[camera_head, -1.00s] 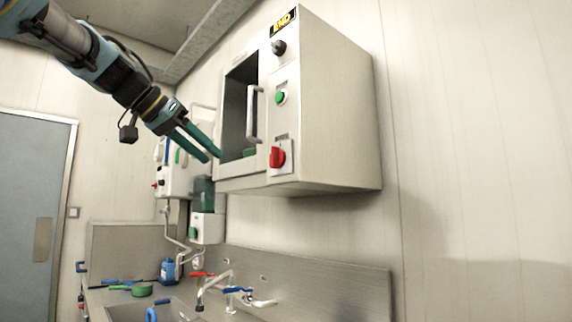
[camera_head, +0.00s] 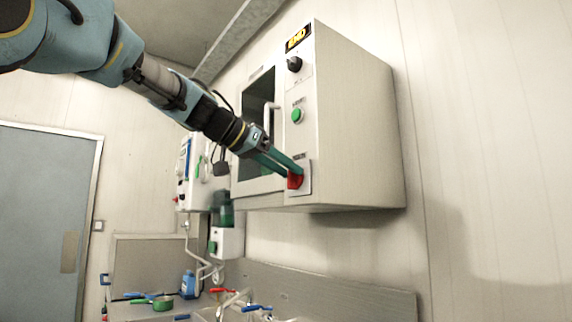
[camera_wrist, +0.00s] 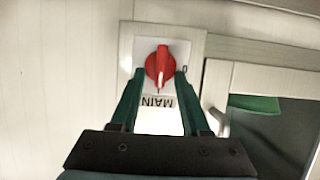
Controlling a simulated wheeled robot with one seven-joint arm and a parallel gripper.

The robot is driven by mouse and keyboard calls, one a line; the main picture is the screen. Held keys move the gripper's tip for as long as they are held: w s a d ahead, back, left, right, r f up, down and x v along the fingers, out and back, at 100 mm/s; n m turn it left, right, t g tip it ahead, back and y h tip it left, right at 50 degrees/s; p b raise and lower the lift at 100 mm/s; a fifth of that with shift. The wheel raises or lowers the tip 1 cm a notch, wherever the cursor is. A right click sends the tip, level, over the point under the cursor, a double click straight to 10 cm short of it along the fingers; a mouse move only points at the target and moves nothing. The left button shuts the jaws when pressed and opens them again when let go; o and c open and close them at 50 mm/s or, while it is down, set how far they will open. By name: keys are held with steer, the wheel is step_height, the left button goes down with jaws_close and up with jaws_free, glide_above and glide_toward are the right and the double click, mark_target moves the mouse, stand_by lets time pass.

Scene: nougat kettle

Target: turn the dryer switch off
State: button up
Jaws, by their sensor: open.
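The dryer (camera_head: 355,120) is a white wall-mounted box with a dark-windowed door. Its red rotary switch (camera_head: 296,181) sits on a pale plate low on the front. In the wrist view the red switch (camera_wrist: 160,66) has a light pointer line running toward the word MAIN, which reads upside down. My gripper (camera_head: 293,172) is at the switch, and its green fingers partly cover it in the head view. In the wrist view my gripper (camera_wrist: 154,80) is open, with one fingertip on each side of the knob. I cannot tell whether they touch it.
A green button (camera_head: 298,116) and a black knob (camera_head: 294,64) sit above the switch. The door handle (camera_head: 268,125) stands out left of the switch.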

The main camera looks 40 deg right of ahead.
steer(key=shift+d, duration=0.15)
steer(key=shift+c, duration=0.2)
jaws_close()
stand_by(0.4)
